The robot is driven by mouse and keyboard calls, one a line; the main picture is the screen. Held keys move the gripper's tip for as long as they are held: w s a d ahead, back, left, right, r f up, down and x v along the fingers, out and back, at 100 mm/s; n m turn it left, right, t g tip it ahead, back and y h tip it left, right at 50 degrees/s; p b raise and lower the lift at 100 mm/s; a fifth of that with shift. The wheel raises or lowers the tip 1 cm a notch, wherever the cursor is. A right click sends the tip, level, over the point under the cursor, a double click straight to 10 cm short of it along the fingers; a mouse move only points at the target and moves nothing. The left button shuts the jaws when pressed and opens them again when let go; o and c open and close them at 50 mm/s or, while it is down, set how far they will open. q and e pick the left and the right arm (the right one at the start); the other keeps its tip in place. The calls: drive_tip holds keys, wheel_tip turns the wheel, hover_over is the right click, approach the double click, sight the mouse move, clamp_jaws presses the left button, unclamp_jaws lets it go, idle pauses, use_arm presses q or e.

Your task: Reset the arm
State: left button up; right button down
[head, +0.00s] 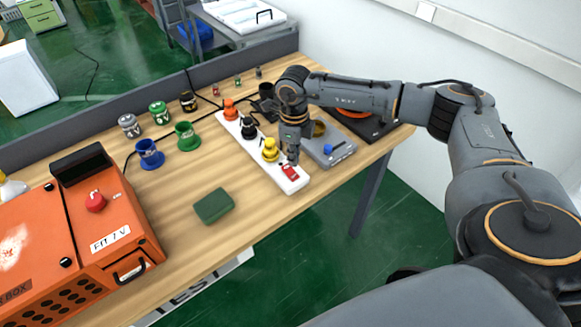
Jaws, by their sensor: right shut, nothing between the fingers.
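My right arm reaches in from the right over the wooden table (185,222). My right gripper (292,158) points down, shut and empty, close above the near end of a white power strip (296,181) with a red switch (289,170). Whether its tips touch the strip, I cannot tell. Orange (229,108), black (248,127) and yellow (270,150) plugs stand on the strip to the left of the gripper. My left gripper is not in view.
A grey device (334,153) with a blue knob lies just right of the gripper. An orange box (80,245) fills the left. Blue (149,155) and green (187,137) parts stand at the back left. A green block (214,206) lies at the front, with bare table around it.

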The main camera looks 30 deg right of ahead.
drive_tip(key=shift+r+p, duration=0.45)
drive_tip(key=shift+r, duration=0.6)
drive_tip(key=shift+f, duration=0.1)
